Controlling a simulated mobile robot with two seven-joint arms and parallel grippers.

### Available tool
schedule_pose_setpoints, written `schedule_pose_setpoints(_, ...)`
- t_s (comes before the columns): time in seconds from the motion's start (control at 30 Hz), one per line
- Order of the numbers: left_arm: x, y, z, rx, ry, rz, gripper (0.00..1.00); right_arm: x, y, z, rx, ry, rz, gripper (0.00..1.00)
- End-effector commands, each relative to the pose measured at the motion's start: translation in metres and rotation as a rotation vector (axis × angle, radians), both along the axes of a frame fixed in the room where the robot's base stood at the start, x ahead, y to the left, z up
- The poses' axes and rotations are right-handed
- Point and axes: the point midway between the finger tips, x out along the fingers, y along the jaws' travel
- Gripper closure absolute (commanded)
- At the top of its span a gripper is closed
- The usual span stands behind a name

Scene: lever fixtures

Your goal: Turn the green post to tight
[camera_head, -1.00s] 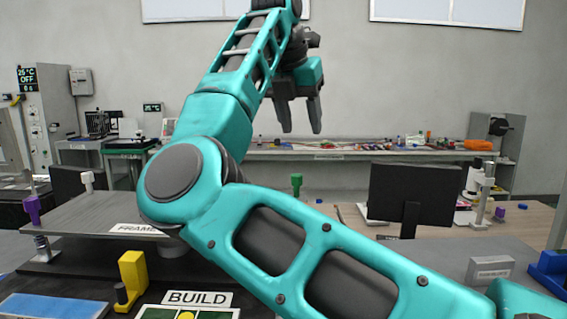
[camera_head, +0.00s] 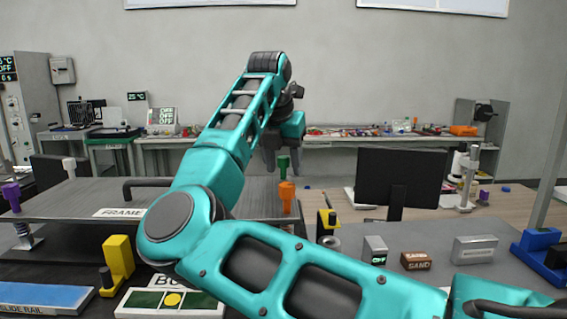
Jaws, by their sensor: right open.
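The green post (camera_head: 283,164) stands upright at the far right part of the grey frame plate (camera_head: 75,198). Its base is partly hidden by the orange post in front of it. My right gripper (camera_head: 283,159) is open, pointing down, with its fingers to the left and right of the green post's top in the picture. I cannot tell whether the fingers touch it or how they line up in depth. My left gripper is not in view.
An orange post (camera_head: 286,197) stands just in front of the green one. A purple post (camera_head: 11,196) and a white post (camera_head: 69,167) are at the plate's left. A yellow-black fixture (camera_head: 326,224) and a monitor (camera_head: 401,178) stand to the right. My right arm covers the middle.

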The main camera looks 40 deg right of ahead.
Motion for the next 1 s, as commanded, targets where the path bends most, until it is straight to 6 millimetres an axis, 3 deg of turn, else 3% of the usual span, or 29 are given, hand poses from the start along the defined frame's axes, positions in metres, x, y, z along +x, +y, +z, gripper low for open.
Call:
schedule_pose_setpoints(0.27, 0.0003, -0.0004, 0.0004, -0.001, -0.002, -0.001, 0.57, 0.0002, -0.0008, -0.0016, 0.000, 0.000, -0.001, 0.50)
schedule_pose_setpoints(0.8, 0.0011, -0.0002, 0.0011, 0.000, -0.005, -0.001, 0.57, 0.0001, -0.0007, -0.0011, -0.001, 0.000, 0.000, 1.00)
schedule_pose_setpoints(1.0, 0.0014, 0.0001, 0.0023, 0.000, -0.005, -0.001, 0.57, 0.0002, -0.0006, -0.0007, -0.001, -0.001, -0.009, 1.00)
